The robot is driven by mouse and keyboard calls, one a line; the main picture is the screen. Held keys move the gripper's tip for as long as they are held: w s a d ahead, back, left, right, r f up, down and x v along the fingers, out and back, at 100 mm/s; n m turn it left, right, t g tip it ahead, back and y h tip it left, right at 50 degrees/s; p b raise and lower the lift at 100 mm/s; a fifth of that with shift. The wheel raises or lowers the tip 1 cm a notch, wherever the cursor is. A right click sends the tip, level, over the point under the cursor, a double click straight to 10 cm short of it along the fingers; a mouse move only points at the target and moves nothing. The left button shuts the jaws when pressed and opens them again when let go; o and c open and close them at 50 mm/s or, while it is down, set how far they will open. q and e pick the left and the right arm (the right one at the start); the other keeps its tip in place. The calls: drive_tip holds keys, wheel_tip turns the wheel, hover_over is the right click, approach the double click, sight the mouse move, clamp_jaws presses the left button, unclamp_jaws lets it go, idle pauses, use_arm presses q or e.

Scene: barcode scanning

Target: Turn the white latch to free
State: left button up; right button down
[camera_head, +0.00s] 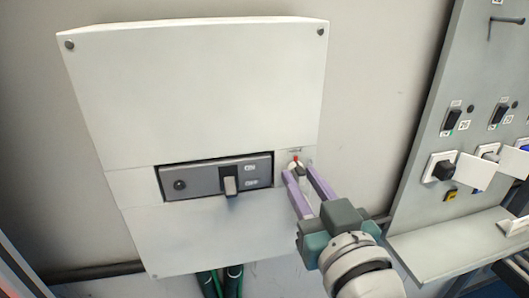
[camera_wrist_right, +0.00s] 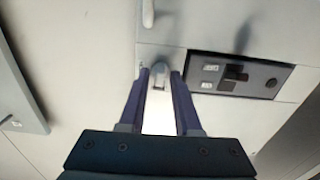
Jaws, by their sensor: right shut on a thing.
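The white latch (camera_head: 297,166) sits on the right edge of the white wall box, beside the grey switch panel, with a small red mark at its top. My right gripper (camera_head: 303,173) reaches up to it from the lower right, its two purple fingers on either side of it. In the right wrist view the latch (camera_wrist_right: 159,75) lies between the fingertips of my right gripper (camera_wrist_right: 160,80), which is shut on it. The fingers hide part of the latch. My left gripper is not in view.
Green and dark cables (camera_head: 233,277) run below the box. A grey board (camera_head: 432,150) with switches and sockets, and a shelf (camera_head: 440,248), stand at the right.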

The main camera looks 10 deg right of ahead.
drive_tip(key=c, duration=0.9)
unclamp_jaws()
drive_tip(key=s, duration=1)
drive_tip(key=shift+d, duration=0.15)
